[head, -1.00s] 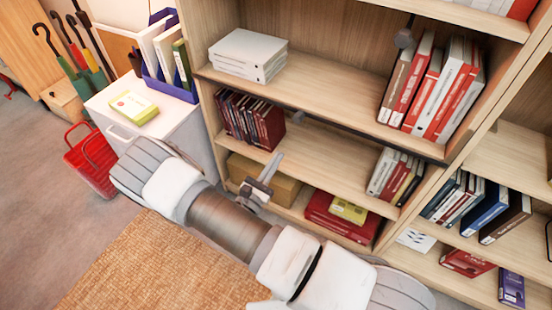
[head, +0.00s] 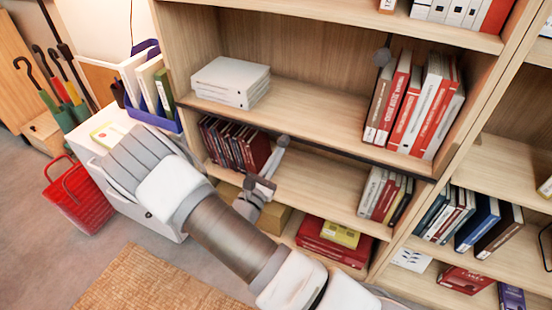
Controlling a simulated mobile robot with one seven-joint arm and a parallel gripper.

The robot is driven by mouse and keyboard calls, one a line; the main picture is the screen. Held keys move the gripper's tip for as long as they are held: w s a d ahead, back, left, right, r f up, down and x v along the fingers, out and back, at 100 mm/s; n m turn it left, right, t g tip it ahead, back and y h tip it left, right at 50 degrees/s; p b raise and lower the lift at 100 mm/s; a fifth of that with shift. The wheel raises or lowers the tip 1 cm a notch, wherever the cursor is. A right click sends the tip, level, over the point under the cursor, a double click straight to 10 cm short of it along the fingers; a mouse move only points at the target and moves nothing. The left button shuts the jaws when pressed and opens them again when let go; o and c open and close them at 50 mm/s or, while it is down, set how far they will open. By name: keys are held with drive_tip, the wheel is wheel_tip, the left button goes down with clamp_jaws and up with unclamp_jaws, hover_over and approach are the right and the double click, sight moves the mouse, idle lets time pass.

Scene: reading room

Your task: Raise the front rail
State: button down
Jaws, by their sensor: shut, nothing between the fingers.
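The front rail (head: 352,157) is a thin dark bar across the bookcase front, just under the edge of the shelf that holds white books and red and white books.
White books (head: 230,82) lie stacked above; red and white books (head: 412,105) stand at the right. Dark red books (head: 235,146) stand just left of my gripper. A white cabinet (head: 160,222) and red basket (head: 78,195) are at left.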

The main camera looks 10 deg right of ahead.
wheel_tip(320, 180, up, 11)
drive_tip(key=p, duration=0.9)
drive_tip(key=shift+f+p, duration=0.15)
drive_tip(key=shift+p, duration=0.2)
drive_tip(key=s+a+f+b, duration=0.1)
drive_tip(key=s+a+f, duration=0.5)
drive_tip(key=s, duration=0.1)
drive_tip(key=shift+s+a, duration=0.25)
drive_tip(key=shift+a, duration=0.05)
drive_tip(key=shift+f, duration=0.1)
